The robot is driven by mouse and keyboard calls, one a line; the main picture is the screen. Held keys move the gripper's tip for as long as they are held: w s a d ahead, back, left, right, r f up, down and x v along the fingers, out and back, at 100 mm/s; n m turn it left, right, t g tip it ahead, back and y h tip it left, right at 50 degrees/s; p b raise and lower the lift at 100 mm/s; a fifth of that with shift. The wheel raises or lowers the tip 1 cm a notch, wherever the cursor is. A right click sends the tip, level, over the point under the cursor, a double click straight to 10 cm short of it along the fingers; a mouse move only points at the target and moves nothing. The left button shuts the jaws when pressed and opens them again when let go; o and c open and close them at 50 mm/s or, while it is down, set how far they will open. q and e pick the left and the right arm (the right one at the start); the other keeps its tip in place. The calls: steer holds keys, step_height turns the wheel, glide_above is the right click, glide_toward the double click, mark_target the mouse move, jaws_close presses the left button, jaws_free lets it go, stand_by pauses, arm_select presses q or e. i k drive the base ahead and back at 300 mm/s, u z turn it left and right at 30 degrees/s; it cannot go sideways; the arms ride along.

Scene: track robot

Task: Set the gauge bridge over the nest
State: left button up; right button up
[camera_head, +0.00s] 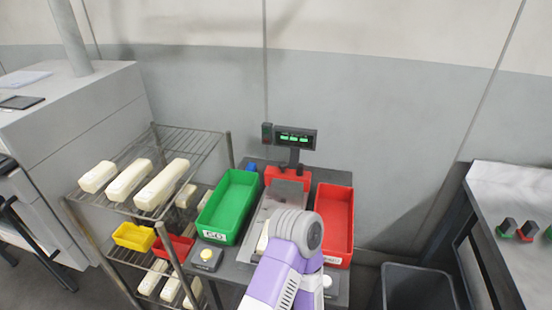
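A red block-like piece (287,179) with dark fittings stands at the back of the middle table, below the display; it may be the gauge bridge, but I cannot tell for sure. A grey metal plate (262,212) lies in front of it, between the green and red bins. A small part of a cream piece (263,238) shows beside my arm. The nest cannot be made out clearly. One of my arms, purple with a grey joint, reaches over the front of the table and hides much of the plate. Neither gripper's fingers show.
A green bin (228,206) stands left and a red bin (335,222) right of the plate. A display (294,138) with green digits stands behind. A wire rack (153,204) with cream parts is at left; a dark open bin (417,287) is at right.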

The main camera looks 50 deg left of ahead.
mark_target(281, 171)
steer(key=u, duration=1.95)
